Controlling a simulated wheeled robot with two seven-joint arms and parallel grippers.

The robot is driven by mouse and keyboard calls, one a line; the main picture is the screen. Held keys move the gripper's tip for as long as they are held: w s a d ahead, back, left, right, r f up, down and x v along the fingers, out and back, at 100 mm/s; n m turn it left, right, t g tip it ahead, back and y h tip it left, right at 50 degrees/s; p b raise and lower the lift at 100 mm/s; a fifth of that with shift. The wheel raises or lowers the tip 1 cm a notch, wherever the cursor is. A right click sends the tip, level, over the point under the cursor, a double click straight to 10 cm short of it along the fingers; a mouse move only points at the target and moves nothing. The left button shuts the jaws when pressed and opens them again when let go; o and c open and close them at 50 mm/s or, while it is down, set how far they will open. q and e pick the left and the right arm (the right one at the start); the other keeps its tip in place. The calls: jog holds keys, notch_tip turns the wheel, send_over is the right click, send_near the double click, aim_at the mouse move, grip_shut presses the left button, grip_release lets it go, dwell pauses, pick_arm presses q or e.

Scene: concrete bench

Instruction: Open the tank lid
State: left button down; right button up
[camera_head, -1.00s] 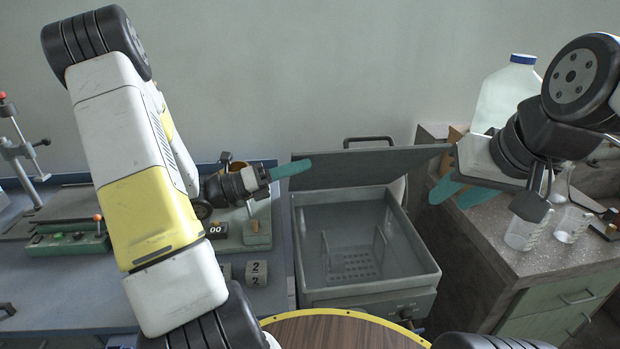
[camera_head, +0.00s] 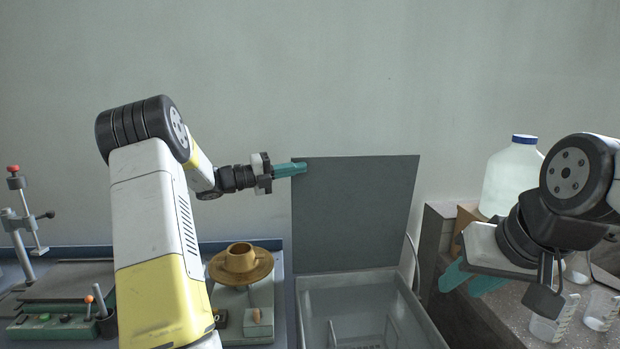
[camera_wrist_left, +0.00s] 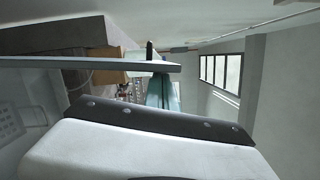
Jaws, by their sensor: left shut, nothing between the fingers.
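The tank (camera_head: 415,318) is a grey open-topped basin at the lower middle of the head view, with a rack inside. Its dark grey lid (camera_head: 357,215) stands raised, close to upright, at the back of the basin. My left gripper (camera_head: 303,168) has shut teal fingers at the lid's upper left corner. In the left wrist view the lid (camera_wrist_left: 85,62) shows edge-on, beside the teal fingers (camera_wrist_left: 160,92). Whether the fingers touch it I cannot tell. My right gripper (camera_head: 466,282) is at the right, over the side counter, with its two teal fingers apart.
A jug with a blue cap (camera_head: 512,175) and glass beakers (camera_head: 553,322) stand on the right counter near my right arm. The wall is close behind the lid.

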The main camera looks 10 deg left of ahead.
pick_arm(q)
jog(key=shift+w+a, duration=0.1)
jog(key=shift+w, duration=0.3)
jog(key=r+v, duration=0.1)
jog(key=v, duration=0.6)
jog(key=s+d+f+m+g+y, duration=0.1)
jog(key=s+d+m+g+y, duration=0.55)
jog(key=s+d+m, duration=1.05)
jog(key=s+a+f+m+t+y, duration=0.1)
jog(key=s+a+f+m+y, duration=0.1)
jog(key=s+m, duration=0.6)
jog(key=s+a+f+m+t+y, duration=0.1)
jog(key=s+a+f+m+y, duration=0.1)
jog(key=s+m+y, duration=0.3)
jog(key=s+m, duration=0.4)
jog(key=m, duration=0.5)
jog(key=shift+s+f+m+t, duration=0.2)
jog(key=shift+s+m+t, duration=0.1)
jog(key=shift+m+t, duration=0.1)
